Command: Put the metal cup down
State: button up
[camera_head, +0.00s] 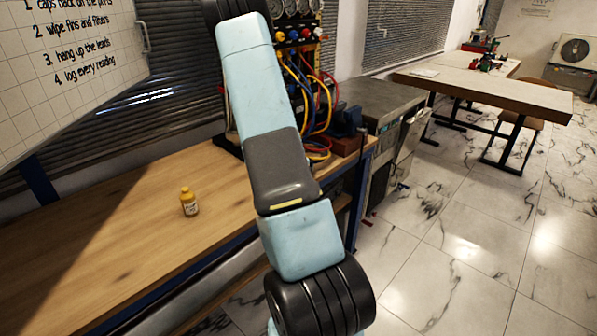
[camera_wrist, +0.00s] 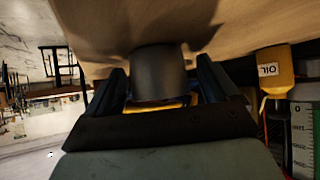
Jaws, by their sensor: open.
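In the wrist view, which looks upside down, the dark grey metal cup (camera_wrist: 158,68) has its base against the wooden surface, with a shadow beside it. My gripper (camera_wrist: 163,88) has one finger on each side of the cup. The jaws are open, and some space shows between the cup and the right finger. Whether the left finger touches the cup cannot be told. In the head view, my arm runs up the middle, and neither the cup nor my gripper can be made out.
A yellow bottle marked OIL (camera_wrist: 277,72) stands right of my gripper, beside a marked scale (camera_wrist: 303,135). Coloured hoses (camera_head: 318,105) hang behind my arm. The bench's left part is clear.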

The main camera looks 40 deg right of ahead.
jog(key=c, duration=1.1)
